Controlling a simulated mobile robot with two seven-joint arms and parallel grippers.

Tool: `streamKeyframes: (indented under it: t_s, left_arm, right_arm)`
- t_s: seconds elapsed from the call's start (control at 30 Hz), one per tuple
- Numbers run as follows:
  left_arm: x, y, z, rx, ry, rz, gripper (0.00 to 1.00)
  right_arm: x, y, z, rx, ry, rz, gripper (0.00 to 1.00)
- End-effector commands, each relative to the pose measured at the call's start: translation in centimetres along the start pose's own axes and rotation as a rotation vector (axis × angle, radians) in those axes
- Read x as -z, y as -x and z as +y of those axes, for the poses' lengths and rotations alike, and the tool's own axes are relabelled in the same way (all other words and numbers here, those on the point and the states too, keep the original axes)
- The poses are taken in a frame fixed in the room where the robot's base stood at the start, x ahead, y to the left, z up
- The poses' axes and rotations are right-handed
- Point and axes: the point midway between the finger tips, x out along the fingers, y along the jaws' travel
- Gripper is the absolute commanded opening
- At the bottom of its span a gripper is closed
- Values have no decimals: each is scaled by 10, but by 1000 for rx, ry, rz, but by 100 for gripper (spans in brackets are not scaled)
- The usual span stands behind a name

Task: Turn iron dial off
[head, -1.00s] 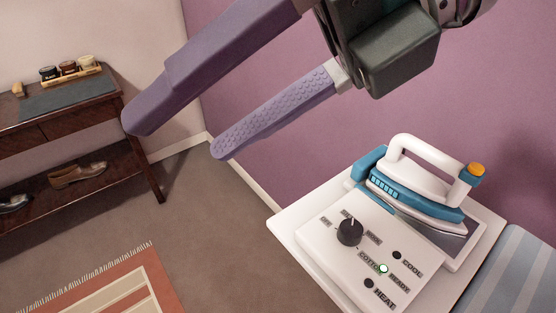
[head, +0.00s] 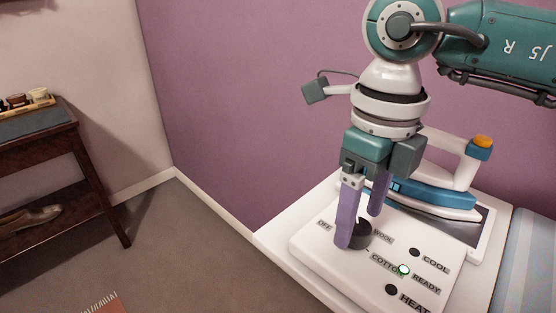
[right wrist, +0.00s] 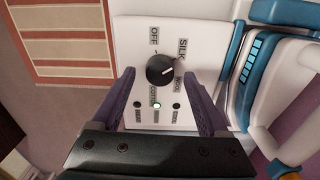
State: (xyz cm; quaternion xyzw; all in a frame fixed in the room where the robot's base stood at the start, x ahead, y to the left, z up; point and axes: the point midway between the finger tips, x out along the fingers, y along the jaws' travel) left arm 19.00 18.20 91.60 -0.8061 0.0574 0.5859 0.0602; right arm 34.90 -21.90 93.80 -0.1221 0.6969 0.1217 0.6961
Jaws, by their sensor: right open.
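The iron dial (head: 363,234) is a black round knob on the white control panel (head: 318,245), with OFF, SILK, WOOL and COTTON labels around it. In the right wrist view, the dial's (right wrist: 160,70) white mark points right and slightly up, between SILK and WOOL. My right gripper (head: 359,228) is open, pointing down, with its purple fingers on either side of the dial. In the head view one finger hides part of the dial and the SILK label. I cannot tell whether the fingers touch it. My left gripper is out of view.
The green READY light (head: 404,270) is lit; the COOL (head: 414,252) and HEAT (head: 391,289) lights are dark. The blue and white iron (head: 435,196) stands close behind the panel and gripper. A striped blue surface (head: 530,265) is at right, a wooden shelf table (head: 60,150) at left.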

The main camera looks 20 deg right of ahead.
Motion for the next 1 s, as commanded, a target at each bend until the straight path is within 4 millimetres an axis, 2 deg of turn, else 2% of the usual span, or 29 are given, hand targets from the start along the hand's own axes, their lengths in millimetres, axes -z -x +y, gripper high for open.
streamKeyframes:
  t_s: [0.13,0.4,1.0]
  left_arm:
    - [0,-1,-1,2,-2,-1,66]
    - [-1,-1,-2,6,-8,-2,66]
    - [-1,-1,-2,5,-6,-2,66]
  right_arm:
    - [0,-9,0,1,1,0,78]
    - [0,-10,0,0,1,-1,76]
    - [0,-10,0,0,1,-1,8]
